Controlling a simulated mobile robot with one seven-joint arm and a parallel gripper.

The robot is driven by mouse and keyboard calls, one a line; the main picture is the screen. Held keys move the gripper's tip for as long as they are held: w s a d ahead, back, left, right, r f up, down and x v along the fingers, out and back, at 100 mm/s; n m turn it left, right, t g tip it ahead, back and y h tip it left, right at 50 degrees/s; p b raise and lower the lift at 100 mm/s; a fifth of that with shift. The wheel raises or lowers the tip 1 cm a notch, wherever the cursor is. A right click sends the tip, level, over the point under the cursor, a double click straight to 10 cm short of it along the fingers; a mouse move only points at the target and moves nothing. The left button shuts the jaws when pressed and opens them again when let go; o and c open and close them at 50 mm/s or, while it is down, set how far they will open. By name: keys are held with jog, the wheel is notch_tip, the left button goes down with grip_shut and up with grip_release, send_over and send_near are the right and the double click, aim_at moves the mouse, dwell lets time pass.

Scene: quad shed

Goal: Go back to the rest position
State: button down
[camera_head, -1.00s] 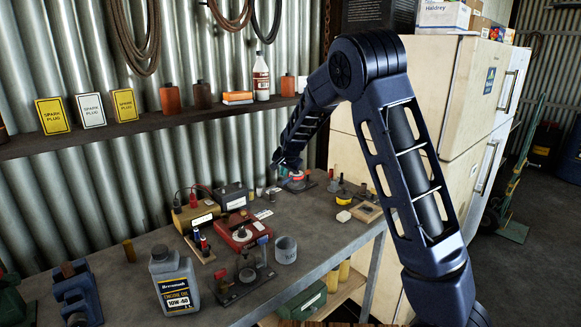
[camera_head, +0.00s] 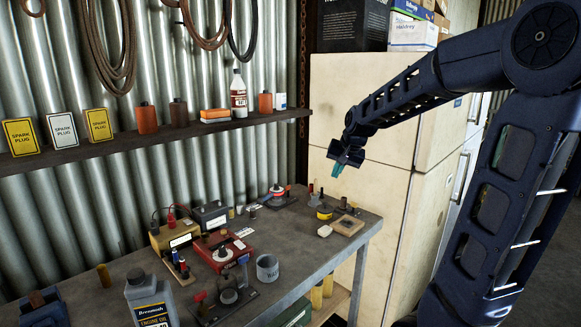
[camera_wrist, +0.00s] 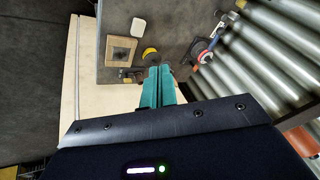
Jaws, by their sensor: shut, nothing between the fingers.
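My gripper (camera_head: 338,168) hangs in the air in the head view, in front of the cream fridge and above the right end of the workbench. Its teal fingers point down. In the wrist view my gripper (camera_wrist: 163,70) shows its two teal fingers close together with nothing held between them. The grey workbench (camera_head: 330,262) lies below and to the left of the gripper. No object touches the fingers.
The cream fridge (camera_head: 375,105) stands close behind the gripper. On the bench are a wooden frame (camera_head: 348,225), a yellow round piece (camera_head: 324,212), a red device (camera_head: 222,250) and a grey cup (camera_head: 267,268). A shelf (camera_head: 130,142) runs along the corrugated wall.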

jog(key=s+d+n+h, duration=0.1)
jog(key=s+d, duration=0.5)
jog(key=s, duration=0.6)
jog(key=s+d+n+h, duration=0.1)
jog(key=s+d, duration=0.5)
jog(key=s, duration=0.7)
jog(key=shift+d+f+h, duration=0.2)
jog(key=shift+d+h, duration=0.1)
jog(key=shift+h, duration=0.1)
